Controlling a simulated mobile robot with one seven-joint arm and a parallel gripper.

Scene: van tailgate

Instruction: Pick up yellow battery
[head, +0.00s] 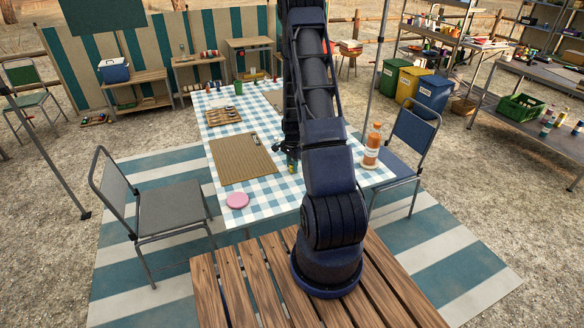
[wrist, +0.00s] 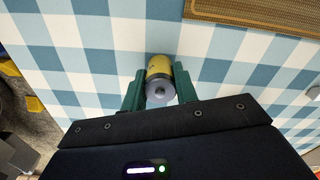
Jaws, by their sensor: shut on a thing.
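The yellow battery (wrist: 159,68) shows in the wrist view between the two green fingers of my gripper (wrist: 159,92). Its grey end faces the camera. My gripper is shut on it, with a finger on each side. The blue-and-white checked tablecloth (wrist: 110,60) is behind the battery; I cannot tell whether the battery touches it. In the head view my gripper (head: 292,165) is over the right part of the table, partly hidden by my arm. The battery is too small there to make out clearly.
On the table, a woven mat (head: 243,158) lies left of my gripper, with a pink disc (head: 237,200) in front of it. An orange bottle (head: 372,146) stands to the right. A game board (head: 223,116) lies farther back. Chairs flank the table.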

